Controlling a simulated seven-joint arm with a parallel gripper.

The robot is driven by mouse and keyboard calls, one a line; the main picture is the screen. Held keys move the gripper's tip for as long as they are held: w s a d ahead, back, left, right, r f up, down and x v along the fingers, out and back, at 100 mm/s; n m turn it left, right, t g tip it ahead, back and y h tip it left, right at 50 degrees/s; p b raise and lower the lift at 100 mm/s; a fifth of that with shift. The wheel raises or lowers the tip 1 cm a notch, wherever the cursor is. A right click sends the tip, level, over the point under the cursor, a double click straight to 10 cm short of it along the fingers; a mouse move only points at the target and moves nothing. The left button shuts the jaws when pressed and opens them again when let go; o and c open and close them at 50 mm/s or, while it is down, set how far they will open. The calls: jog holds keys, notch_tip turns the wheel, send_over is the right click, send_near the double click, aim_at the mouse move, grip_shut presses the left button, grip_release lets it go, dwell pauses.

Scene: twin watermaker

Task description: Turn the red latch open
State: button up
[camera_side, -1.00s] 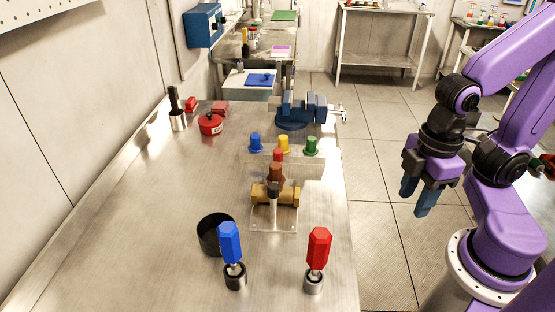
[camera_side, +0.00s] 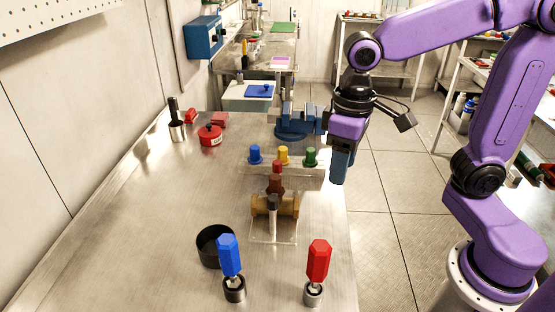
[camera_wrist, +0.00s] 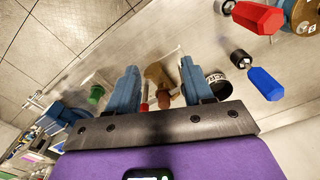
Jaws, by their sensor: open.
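In the wrist view the brass fitting (camera_wrist: 155,73) and the red piece (camera_wrist: 145,95) show between my fingers, at a distance. My gripper (camera_side: 340,168) is open and empty, above and right of the fitting near the bench's right edge; its fingers (camera_wrist: 158,70) touch nothing.
Blue (camera_side: 255,154), yellow (camera_side: 283,155) and green (camera_side: 310,157) knobs stand behind the fitting. A blue vise (camera_side: 296,124) is beyond them. Blue-handled (camera_side: 229,255) and red-handled (camera_side: 319,261) tools stand in front, with a black cup (camera_side: 212,246).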

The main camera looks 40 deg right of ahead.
jog(key=w+a+r+m, duration=0.2)
jog(key=w+r+m, duration=0.2)
jog(key=w+m, duration=0.5)
jog(key=m, duration=0.4)
send_near(277, 162)
notch_tip(277, 162, down, 9)
jog(key=shift+a+f, duration=0.1)
jog(key=shift+f, duration=0.05)
grip_shut()
